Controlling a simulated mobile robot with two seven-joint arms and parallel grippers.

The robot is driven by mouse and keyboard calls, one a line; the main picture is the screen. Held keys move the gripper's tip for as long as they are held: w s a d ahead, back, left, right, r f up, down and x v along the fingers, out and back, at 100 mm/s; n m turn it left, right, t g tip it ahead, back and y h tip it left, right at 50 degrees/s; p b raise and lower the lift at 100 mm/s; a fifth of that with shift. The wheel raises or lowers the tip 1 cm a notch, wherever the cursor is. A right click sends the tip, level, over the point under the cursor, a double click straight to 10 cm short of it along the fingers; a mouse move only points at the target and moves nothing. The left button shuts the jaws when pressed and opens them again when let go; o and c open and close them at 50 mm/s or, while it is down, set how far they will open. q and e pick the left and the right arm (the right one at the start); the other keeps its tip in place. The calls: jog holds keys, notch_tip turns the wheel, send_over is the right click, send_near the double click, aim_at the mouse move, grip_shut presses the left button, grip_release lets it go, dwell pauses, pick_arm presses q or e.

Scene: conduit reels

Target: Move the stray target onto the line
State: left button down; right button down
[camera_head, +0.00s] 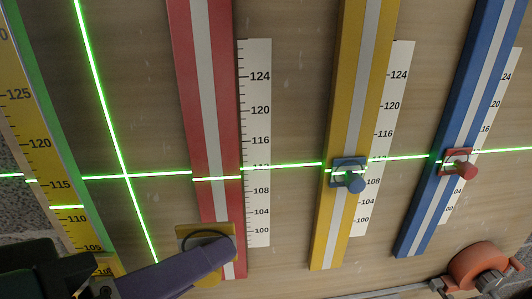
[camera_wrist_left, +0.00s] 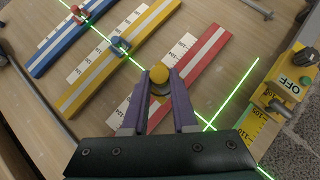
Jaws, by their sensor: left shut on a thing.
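The stray target is a yellow plate with a round knob (camera_head: 190,236) on the red rail (camera_head: 205,110), near the 100 mark. It sits below the green laser line (camera_head: 290,166) in the head view. My left gripper (camera_head: 222,247) is shut on its knob; in the wrist view the yellow knob (camera_wrist_left: 159,74) sits between the purple fingertips (camera_wrist_left: 160,82). The fingers partly hide the plate. The blue target (camera_head: 347,173) on the yellow rail and the red target (camera_head: 459,163) on the blue rail both lie at the line. My right gripper is not in view.
White scales (camera_head: 258,200) run beside the rails. A second laser line (camera_head: 100,95) crosses at the left, near a yellow ruler (camera_head: 35,135). In the wrist view, a yellow device marked OFF (camera_wrist_left: 290,85) stands at the right. An orange part (camera_head: 478,264) is at the lower right.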

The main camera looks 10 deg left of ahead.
pick_arm(q)
jog(key=s+d+p, duration=0.4)
jog(key=s+p, duration=0.6)
jog(key=s, duration=0.4)
jog(key=shift+s+p, duration=0.35)
jog(key=shift+s, duration=0.05)
dwell(0.9)
jog(key=shift+d, duration=0.1)
